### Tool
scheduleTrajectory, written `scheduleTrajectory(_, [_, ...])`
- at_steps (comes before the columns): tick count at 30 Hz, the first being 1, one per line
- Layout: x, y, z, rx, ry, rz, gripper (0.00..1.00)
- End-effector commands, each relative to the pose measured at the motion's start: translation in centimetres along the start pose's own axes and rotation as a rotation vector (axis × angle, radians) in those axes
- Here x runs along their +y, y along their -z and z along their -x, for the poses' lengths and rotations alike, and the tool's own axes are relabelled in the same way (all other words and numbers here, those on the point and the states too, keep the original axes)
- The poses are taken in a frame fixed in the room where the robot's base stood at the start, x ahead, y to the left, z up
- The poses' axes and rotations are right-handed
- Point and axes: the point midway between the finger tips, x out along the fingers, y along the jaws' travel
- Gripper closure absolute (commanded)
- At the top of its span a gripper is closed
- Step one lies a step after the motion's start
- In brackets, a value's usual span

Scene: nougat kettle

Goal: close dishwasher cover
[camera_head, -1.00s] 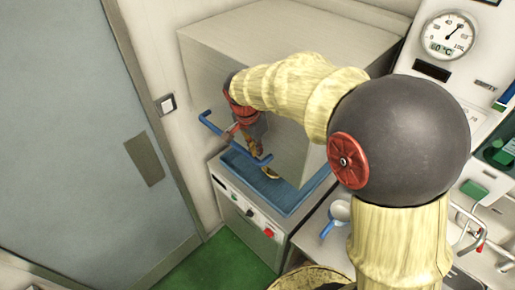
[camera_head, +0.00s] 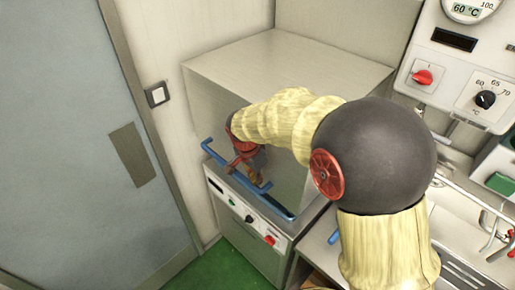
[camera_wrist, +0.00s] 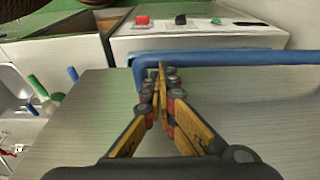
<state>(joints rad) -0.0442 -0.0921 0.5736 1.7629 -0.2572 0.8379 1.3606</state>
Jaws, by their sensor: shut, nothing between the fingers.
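The dishwasher cover (camera_head: 275,62) is a big steel box hood at the back against the wall, low over the machine base (camera_head: 243,225). Its blue bar handle (camera_head: 213,151) runs along the lower front, just above the base's top edge. In the wrist view the cover's steel face (camera_wrist: 255,115) fills the lower part, and the handle (camera_wrist: 225,60) crosses above it. My gripper (camera_head: 254,176) is at the handle. In the wrist view my gripper (camera_wrist: 161,75) is shut and empty, its tips overlapping the bar near its bent left end. I cannot tell whether they touch.
The base's front panel has a red knob (camera_head: 269,239). A grey door (camera_head: 65,130) stands at left, with a wall switch (camera_head: 157,94) beside it. A control box (camera_head: 455,65) hangs at right above a sink counter. Green floor (camera_head: 213,268) lies in front.

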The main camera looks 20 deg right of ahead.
Motion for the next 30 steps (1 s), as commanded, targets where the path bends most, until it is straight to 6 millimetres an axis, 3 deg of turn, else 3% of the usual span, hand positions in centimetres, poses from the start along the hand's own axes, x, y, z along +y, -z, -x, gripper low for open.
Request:
scheduleTrajectory(1, [0.2,-0.6,-2.5,-0.002,-0.006,0.001,1.0])
scheduleTrajectory(6, [0.2,-1.6,-7.2,-0.003,-0.006,0.001,1.0])
scheduleTrajectory(15, [0.1,-2.9,-13.6,-0.001,-0.004,0.001,1.0])
scheduleTrajectory(21, [0.1,-3.3,-15.8,0.0,-0.002,0.001,1.0])
scheduleTrajectory(30, [0.0,-3.5,-16.7,0.0,0.0,0.0,1.0])
